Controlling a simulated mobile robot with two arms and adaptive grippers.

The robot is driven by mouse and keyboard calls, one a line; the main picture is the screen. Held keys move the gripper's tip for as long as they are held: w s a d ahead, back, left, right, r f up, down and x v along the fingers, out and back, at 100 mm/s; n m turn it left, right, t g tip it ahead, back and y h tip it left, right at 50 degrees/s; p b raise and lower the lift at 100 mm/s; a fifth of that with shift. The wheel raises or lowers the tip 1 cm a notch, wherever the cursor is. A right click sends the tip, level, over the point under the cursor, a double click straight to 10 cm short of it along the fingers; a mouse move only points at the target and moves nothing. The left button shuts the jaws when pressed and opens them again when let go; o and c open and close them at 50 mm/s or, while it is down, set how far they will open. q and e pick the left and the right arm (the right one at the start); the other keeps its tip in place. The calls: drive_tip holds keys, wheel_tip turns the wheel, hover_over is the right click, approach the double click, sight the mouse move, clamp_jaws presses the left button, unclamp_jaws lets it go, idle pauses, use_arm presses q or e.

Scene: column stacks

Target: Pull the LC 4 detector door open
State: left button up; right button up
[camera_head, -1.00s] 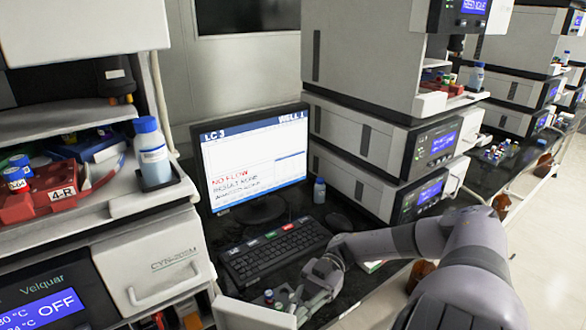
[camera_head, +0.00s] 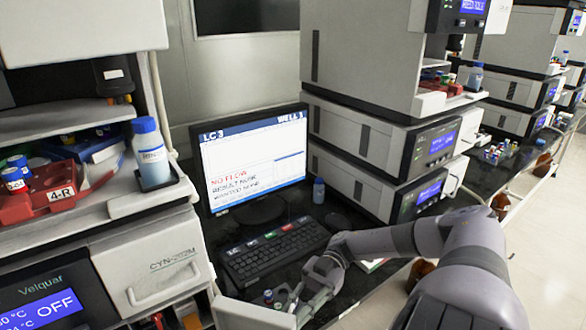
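A white door-like panel (camera_head: 248,314) stands out from the lower left stack at the bottom edge. Its lower part is cut off, and I see no LC 4 label on it. My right gripper (camera_head: 301,306) comes in from the right and points down at the panel's right edge. Whether its fingers are closed on that edge is too small to tell. The left stack holds a grey-white module marked CYN-202M (camera_head: 150,270) with a bar handle, beside a Velquar display reading OFF (camera_head: 45,308). My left gripper is not in view.
A monitor (camera_head: 255,160) showing LC-3 and a black keyboard (camera_head: 275,250) stand behind my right gripper. Small capped vials (camera_head: 268,297) are close by it. A blue-capped bottle (camera_head: 151,155) and red rack (camera_head: 48,192) sit on the left stack. Another instrument stack (camera_head: 375,140) stands right.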

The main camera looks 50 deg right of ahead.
drive_tip(key=d, duration=0.7)
drive_tip(key=shift+w, duration=0.15)
idle(0.4)
